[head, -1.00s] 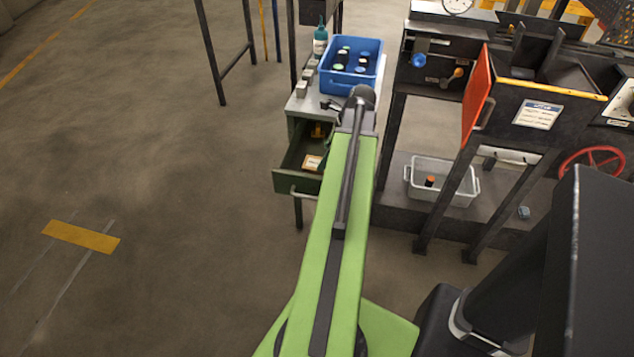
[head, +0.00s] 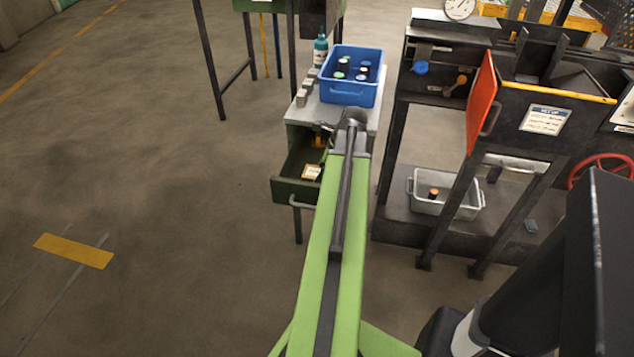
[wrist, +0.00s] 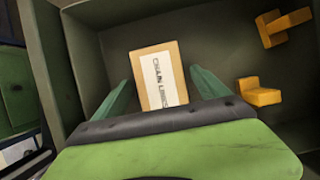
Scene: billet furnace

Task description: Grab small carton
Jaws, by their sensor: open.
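The small carton (wrist: 160,78) is a tan box with a white printed label. It lies in the open green drawer (head: 291,190), and it also shows in the head view (head: 312,172). In the wrist view my gripper (wrist: 158,90) is open, with one green finger to each side of the carton. The carton appears between the fingers, with a gap visible on both sides. I cannot tell how far the fingertips are above the drawer floor. In the head view my arm hides part of the drawer, and the fingers do not show clearly.
Yellow-orange pieces (wrist: 260,93) lie in the drawer right of the carton. A blue bin (head: 350,88) with bottles stands on the bench top. A grey bin (head: 446,206) sits on the low shelf at right. The floor at left is clear.

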